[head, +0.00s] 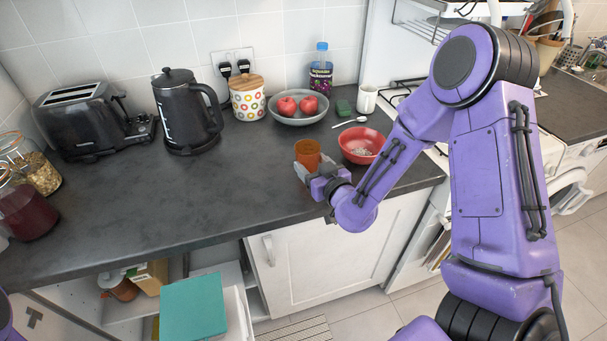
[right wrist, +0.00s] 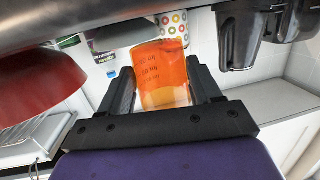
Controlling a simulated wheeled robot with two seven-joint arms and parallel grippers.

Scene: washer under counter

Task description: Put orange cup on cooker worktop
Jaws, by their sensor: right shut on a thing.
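The orange cup (head: 307,152) is on or just above the front part of the dark worktop, left of the red bowl; I cannot tell whether it touches the surface. My right gripper (head: 309,172) is shut on the cup from the front. In the right wrist view, which looks upside down, the cup (right wrist: 162,75) sits between the two black fingers, with dark markings on its side. The cooker (head: 400,92) is to the right of the cup, with its hob partly hidden behind my right arm. My left gripper is out of view.
The red bowl (head: 362,144) stands close right of the cup. Behind are a grey bowl of red fruit (head: 298,107), a white mug (head: 367,99) and a spoon (head: 349,121). A kettle (head: 184,112) and toaster (head: 85,120) stand left. The left front worktop (head: 170,205) is clear.

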